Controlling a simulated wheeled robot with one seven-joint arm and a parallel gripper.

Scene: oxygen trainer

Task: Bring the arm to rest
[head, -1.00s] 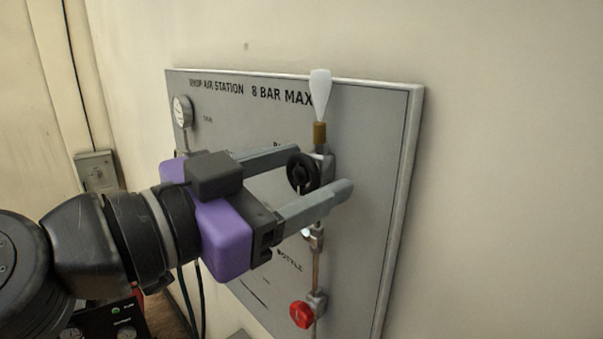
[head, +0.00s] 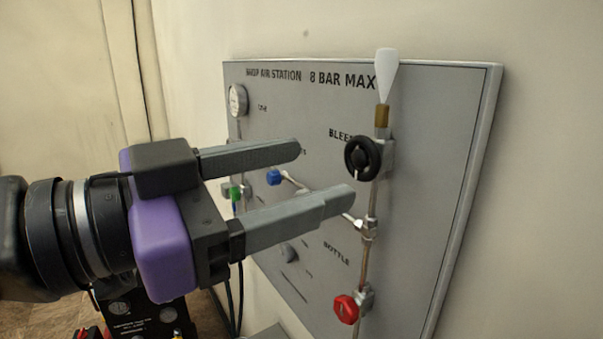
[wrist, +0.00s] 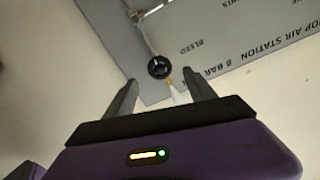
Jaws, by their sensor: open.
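My gripper (head: 325,175) is open and empty, with its two grey fingers apart in front of the grey wall panel. The black bleed knob (head: 363,158) is just right of the fingertips in the head view and clear of them. In the wrist view, the bleed knob (wrist: 159,67) shows beyond the fingertips, between them in the picture. My gripper's fingers also show in the wrist view (wrist: 162,88). The purple gripper body covers part of the panel's left side.
The panel (head: 455,150) carries a gauge (head: 238,100), a blue knob (head: 274,177), a green-handled valve (head: 235,193), a red knob (head: 346,309) and thin pipes. A white cone (head: 386,75) on a brass fitting tops the right pipe. Bare wall (head: 550,180) lies to the right.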

